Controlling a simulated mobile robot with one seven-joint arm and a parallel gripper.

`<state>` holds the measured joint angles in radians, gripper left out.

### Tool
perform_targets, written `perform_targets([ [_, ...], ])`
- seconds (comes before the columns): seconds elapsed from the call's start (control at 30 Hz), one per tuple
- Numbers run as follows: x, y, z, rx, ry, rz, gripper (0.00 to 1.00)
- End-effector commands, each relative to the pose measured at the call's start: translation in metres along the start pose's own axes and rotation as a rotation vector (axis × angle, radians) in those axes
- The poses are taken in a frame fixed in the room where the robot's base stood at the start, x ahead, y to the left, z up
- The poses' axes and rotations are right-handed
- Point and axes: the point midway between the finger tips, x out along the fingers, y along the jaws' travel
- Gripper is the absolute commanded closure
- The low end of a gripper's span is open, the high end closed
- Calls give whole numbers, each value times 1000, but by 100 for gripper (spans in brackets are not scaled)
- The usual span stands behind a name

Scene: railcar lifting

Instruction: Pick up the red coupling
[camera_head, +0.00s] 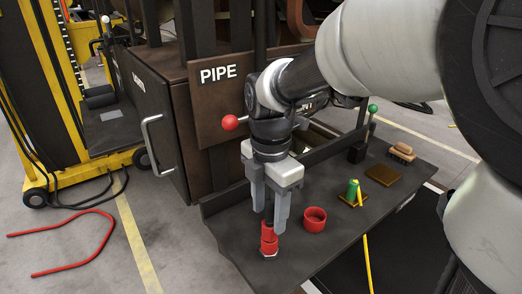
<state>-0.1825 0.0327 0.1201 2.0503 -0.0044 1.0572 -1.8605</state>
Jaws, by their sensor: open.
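Two red pieces stand on the dark shelf (345,222). One is a narrow, upright stepped red fitting (269,240) with a pale rim at its base. The other is a short, wide red ring (315,220), open at the top, just to its right. I cannot tell for certain which is the red coupling. My gripper (269,222) points down with its fingers apart, over the narrow fitting. Its fingertips are around or just in front of the fitting's top; contact cannot be told. The ring is outside the fingers.
A green item (353,190) on a small brown pad, a yellow strip (366,255), a brown block (383,175) and a brush (402,152) lie to the right. A brown cabinet marked PIPE (218,95) stands close behind my gripper. A red-knobbed lever (230,123) juts out beside my wrist.

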Motion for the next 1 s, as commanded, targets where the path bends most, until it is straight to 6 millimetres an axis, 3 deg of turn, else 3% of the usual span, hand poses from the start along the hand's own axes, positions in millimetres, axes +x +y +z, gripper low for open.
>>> perform_targets([
  [0.3,43,-4,1,0,1,-3,52],
  [0.57,46,-3,1,0,0,-2,52],
  [0.87,46,-3,1,0,0,-2,99],
  [1.0,45,-3,1,0,0,-1,100],
])
